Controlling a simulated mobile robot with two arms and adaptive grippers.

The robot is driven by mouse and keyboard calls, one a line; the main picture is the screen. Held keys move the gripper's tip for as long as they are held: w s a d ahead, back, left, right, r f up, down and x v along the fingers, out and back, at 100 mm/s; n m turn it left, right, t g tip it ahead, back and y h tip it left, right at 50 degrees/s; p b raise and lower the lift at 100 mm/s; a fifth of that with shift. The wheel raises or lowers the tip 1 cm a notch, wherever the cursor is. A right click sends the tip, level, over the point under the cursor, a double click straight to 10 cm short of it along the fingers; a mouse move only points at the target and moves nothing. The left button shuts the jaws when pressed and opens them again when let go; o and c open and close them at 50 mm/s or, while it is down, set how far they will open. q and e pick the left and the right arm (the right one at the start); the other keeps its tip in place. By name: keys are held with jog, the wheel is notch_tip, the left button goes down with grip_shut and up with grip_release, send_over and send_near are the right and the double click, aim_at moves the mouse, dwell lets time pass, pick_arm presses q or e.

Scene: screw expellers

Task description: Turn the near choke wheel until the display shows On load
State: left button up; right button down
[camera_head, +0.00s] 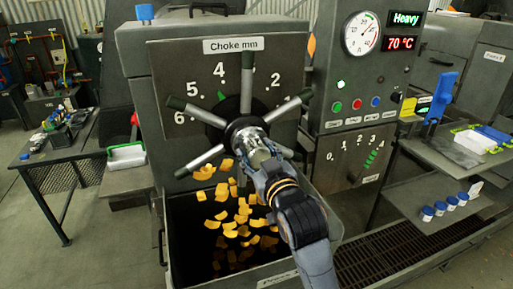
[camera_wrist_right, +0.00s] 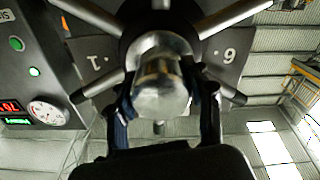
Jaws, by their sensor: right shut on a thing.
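The near choke wheel (camera_head: 238,112) is on the front of the near machine, under the "Choke mm" label. It has several metal spokes with dark tips around a silver hub. My right gripper (camera_head: 258,152) is shut on the hub. In the right wrist view the hub (camera_wrist_right: 162,88) sits between the two fingers. A green pointer (camera_head: 221,95) shows just below the 4 on the dial; the 3 is hidden behind a spoke. The display (camera_head: 406,19) reads "Heavy" in green, with 70 °C in red below. My left gripper is not in view.
An open bin (camera_head: 190,255) below the wheel has yellow flakes falling into it. A control panel with a gauge (camera_head: 362,33), buttons and a 0–4 scale stands to the right. Shelves with blue-capped jars (camera_head: 440,208) are further right; a side table (camera_head: 60,150) is at left.

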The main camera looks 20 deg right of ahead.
jog(key=n+p, duration=0.2)
jog(key=shift+r+n, duration=0.1)
jog(key=shift+n, duration=0.2)
jog(key=shift+n+p, duration=0.3)
jog(key=shift+n, duration=0.2)
jog(key=c, duration=0.5)
grip_release()
jog(key=s, duration=0.7)
jog(key=shift+s+d, duration=0.15)
jog(key=shift+s, duration=0.15)
